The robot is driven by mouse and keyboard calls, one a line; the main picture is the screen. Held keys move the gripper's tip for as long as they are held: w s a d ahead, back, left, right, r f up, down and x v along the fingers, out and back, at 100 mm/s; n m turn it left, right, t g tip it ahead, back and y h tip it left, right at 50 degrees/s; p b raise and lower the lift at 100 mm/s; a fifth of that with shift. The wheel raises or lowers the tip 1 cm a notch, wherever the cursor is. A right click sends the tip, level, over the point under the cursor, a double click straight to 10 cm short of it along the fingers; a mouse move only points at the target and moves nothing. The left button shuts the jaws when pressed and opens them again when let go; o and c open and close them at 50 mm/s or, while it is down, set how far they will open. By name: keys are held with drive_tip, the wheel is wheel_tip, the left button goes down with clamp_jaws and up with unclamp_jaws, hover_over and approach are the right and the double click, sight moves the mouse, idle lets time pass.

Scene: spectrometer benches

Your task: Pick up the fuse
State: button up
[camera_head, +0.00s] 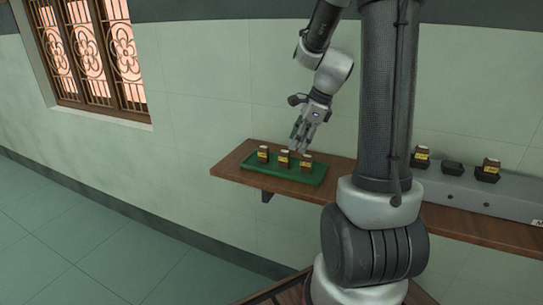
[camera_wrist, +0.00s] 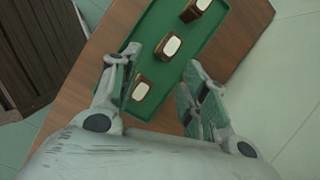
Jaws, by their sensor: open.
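Three brown fuses with yellow labels and pale tops stand in a row on a green tray (camera_head: 290,176): a left one (camera_head: 263,154), a middle one (camera_head: 284,159) and a right one (camera_head: 306,163). My gripper (camera_head: 298,149) is open above the tray, near the middle and right fuses. In the wrist view, its fingers (camera_wrist: 163,62) are spread with a gap between them. One fuse (camera_wrist: 168,48) shows around the fingertip gap, another (camera_wrist: 140,91) lies close beside the left finger, and a third (camera_wrist: 195,10) is farther off at the top. I cannot tell the height above them.
The tray rests on a wooden wall shelf (camera_head: 228,167). To the right, a grey box (camera_head: 510,203) carries two similar fuses (camera_head: 421,158) (camera_head: 488,170) in black holders, with an empty black holder (camera_head: 452,168) between them. My arm column hides part of the shelf. A barred window is at the left.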

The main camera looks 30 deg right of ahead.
sight(286, 152)
drive_tip(key=w+a+f+m, duration=0.1)
drive_tip(key=f, duration=0.1)
drive_tip(key=w+a+f+m, duration=0.1)
drive_tip(key=f, duration=0.1)
drive_tip(key=w+a+f+m, duration=0.1)
drive_tip(key=f+m, duration=0.1)
drive_tip(key=shift+w+f, duration=0.3)
drive_tip(key=shift+f, duration=0.1)
clamp_jaws()
